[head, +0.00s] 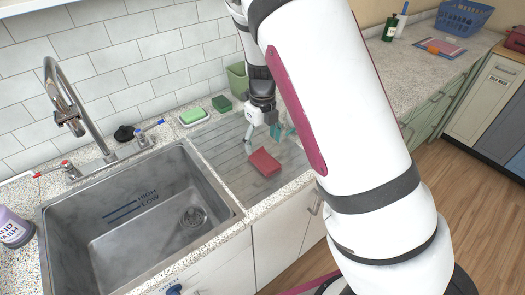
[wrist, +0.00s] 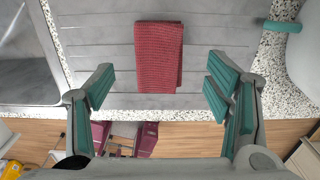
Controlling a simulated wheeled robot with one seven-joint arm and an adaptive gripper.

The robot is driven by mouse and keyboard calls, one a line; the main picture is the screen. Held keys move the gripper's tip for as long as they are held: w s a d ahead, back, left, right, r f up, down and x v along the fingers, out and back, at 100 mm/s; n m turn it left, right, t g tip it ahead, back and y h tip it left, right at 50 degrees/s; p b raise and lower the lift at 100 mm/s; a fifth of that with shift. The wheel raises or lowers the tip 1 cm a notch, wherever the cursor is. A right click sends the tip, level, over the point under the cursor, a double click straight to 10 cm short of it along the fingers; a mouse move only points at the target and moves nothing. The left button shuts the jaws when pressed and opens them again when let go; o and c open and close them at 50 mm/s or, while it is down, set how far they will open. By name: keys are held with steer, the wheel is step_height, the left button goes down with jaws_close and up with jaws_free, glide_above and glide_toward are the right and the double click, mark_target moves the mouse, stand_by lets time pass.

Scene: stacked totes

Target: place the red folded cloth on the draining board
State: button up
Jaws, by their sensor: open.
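The red folded cloth (head: 265,162) lies flat on the grey ribbed draining board (head: 222,147), right of the sink. In the wrist view the cloth (wrist: 158,57) lies on the board (wrist: 100,50), ahead of the fingertips and between their lines. My gripper (wrist: 160,87) is open, with teal finger pads apart and nothing between them. In the head view my gripper (head: 268,132) is above the board, just behind the cloth and apart from it. My arm hides part of the board's right side.
The sink (head: 140,215) with its tap (head: 70,105) is to the left. A green sponge on a white dish (head: 193,115), a dark green block (head: 222,103) and a green container (head: 238,80) stand behind the board. A blue basket (head: 463,18) is on the far right counter.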

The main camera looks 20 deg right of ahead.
mark_target(263, 155)
steer(key=s+a+r+n+t+y, duration=0.1)
steer(key=s+r+n, duration=0.25)
steer(key=r, duration=0.45)
steer(key=s+r+n+y, duration=0.1)
steer(key=s+r+n, duration=0.2)
steer(key=r+n, duration=0.35)
steer(key=s+r+n+t+h, duration=0.1)
steer(key=s+r+n+t, duration=0.1)
steer(key=s+r+n, duration=0.4)
steer(key=s+r+n+t+h, duration=0.1)
steer(key=s+r+n, duration=0.5)
steer(key=s+n, duration=0.8)
steer(key=shift+d+n+t, duration=0.2)
steer(key=shift+n+t, duration=0.6)
steer(key=shift+n, duration=0.4)
